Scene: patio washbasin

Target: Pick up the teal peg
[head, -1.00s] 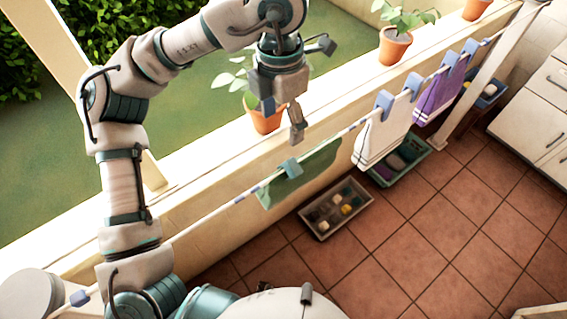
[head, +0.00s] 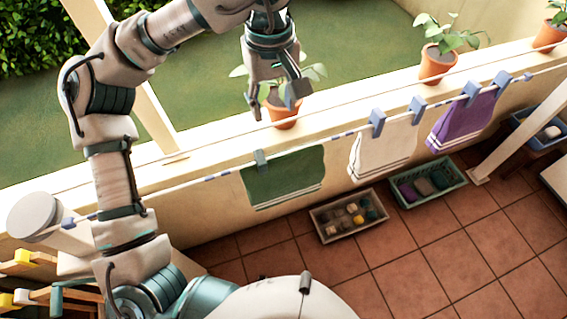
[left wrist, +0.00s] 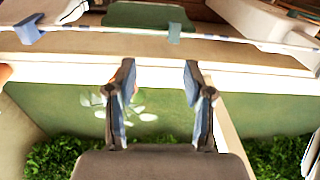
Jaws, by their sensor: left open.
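The teal peg (head: 261,161) is clipped on the clothesline at the top left of a hanging green cloth (head: 285,180). In the left wrist view the peg (left wrist: 174,33) shows on the line above the gap between my fingers, with the green cloth (left wrist: 140,14) beside it. My left gripper (head: 273,104) is open and empty, its fingers apart and pointing down in front of a potted plant in the head view. It appears above the peg there, apart from it. Both fingers also show in the left wrist view (left wrist: 159,72). My right gripper is out of view.
Blue pegs (head: 377,122) hold a white towel (head: 383,150) and a purple towel (head: 462,120) farther right on the line. A potted plant (head: 283,113) stands on the wall ledge. A grey tray (head: 323,234) and green crate (head: 400,205) sit on the tiled floor.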

